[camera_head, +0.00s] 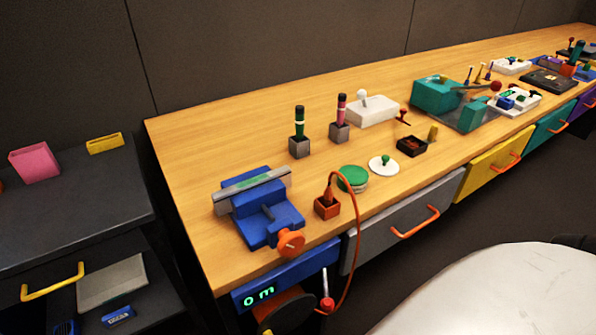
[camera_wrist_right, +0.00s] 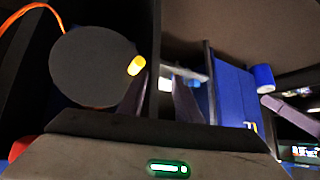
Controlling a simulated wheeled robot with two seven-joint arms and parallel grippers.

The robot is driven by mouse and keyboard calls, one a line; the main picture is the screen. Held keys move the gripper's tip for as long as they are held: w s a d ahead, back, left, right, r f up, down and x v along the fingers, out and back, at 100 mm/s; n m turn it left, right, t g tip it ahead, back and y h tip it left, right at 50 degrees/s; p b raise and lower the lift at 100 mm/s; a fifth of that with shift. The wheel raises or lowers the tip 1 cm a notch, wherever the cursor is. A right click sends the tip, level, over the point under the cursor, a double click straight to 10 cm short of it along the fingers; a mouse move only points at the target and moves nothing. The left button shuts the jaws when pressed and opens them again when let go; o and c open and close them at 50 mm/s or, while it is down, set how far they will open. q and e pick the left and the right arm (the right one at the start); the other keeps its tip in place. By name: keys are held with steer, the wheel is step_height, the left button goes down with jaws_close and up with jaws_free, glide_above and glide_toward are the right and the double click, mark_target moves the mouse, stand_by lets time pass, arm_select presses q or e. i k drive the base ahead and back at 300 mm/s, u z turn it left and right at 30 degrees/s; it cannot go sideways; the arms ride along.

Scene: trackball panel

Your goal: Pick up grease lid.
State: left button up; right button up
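A white round lid with a green knob (camera_head: 384,165) lies flat on the wooden bench and looks like the grease lid. Just left of it stands a low round tin with a green top (camera_head: 352,178); they are close but appear apart. Neither of my grippers shows in the head view, and nothing holds the lid. In the right wrist view my right gripper (camera_wrist_right: 160,98) shows two dark fingers spread apart with nothing between them. The lid is not visible in that view. My left gripper is in neither view.
An orange box with a cable (camera_head: 327,207) and a blue vise (camera_head: 265,208) stand left of the tin. A dark open box (camera_head: 412,146) sits behind the lid to the right. The grey drawer (camera_head: 400,225) has an orange handle. Bench wood in front of the lid is clear.

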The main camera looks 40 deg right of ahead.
mark_target(382, 166)
steer(key=u, duration=0.9)
steer(key=k, duration=1.1)
steer(key=z, duration=1.75)
steer(key=i, duration=1)
steer(key=u, duration=0.05)
